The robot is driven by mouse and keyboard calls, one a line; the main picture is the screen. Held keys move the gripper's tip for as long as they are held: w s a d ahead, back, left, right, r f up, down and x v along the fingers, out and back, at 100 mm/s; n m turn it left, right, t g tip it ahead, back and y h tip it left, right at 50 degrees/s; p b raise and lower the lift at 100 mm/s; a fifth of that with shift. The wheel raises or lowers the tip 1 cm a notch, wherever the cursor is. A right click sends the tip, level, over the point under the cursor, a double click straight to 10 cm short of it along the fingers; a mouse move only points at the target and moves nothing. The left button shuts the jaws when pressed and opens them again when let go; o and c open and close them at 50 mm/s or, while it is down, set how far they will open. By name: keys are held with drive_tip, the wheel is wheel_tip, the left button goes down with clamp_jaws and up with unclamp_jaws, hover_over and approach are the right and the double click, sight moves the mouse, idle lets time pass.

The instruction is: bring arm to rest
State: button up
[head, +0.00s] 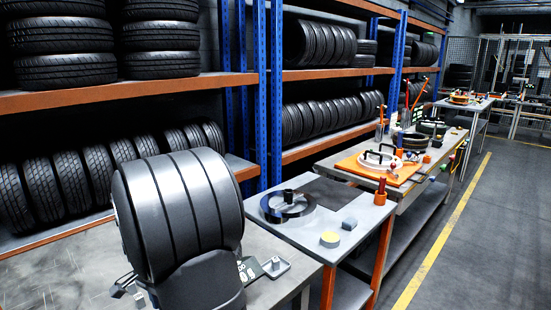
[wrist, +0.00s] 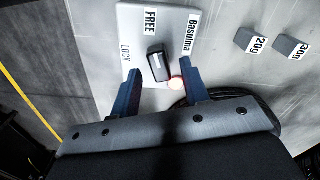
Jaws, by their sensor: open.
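My gripper (wrist: 159,67) is open in the wrist view, its two blue fingers apart and pointing at a pale switch plate (wrist: 130,20). A black switch knob (wrist: 158,65) on the plate shows in the gap between the fingertips, and I see no finger touching it. The plate carries the labels FREE, LOCK and Basılma. A small lit lamp (wrist: 176,83) glows beside the right finger. In the head view a large grooved grey rounded body in front hides the gripper; part of the plate (head: 274,267) shows at its right.
Grey weight blocks marked 20g (wrist: 250,40) and 30g (wrist: 290,47) lie right of the plate. Tyre racks (head: 130,95) line the back. The floor aisle (head: 490,240) at right is clear.

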drive_tip(key=shift+f, duration=0.7)
drive_tip(key=shift+r, duration=0.1)
